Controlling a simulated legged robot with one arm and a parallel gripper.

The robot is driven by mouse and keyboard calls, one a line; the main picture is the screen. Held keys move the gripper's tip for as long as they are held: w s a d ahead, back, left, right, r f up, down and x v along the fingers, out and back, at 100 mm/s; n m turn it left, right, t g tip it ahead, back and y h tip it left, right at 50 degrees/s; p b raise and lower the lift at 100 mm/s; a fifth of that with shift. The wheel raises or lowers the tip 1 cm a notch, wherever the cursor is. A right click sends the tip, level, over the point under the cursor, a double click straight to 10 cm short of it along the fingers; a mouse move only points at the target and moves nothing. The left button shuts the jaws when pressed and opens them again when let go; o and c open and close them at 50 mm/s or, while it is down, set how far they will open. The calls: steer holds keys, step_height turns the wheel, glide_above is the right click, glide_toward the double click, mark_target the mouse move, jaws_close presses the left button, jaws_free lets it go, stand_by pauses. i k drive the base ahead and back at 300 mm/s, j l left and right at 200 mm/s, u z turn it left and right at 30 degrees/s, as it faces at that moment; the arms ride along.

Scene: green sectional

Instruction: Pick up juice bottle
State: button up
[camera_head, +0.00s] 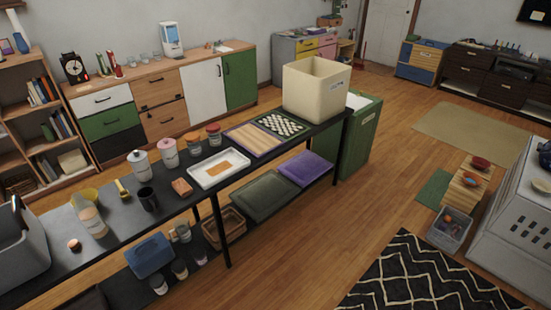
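A bottle (88,215) with a pale body and a peach-coloured label stands upright on the left part of a long black table (118,228). It looks like the juice bottle, but its label is too small to read. A yellow bowl or funnel partly overlaps its top area. My gripper is not in view.
Near the bottle are a small copper-coloured cup (74,245), a dark mug (147,198), a yellow scoop (123,188) and a grey bin (20,250). Canisters, a white tray (219,168) and a cream box (316,88) stand farther along. Wooden floor (310,235) is clear right of the table.

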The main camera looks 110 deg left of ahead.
mark_target(85, 210)
steer(key=u, duration=5)
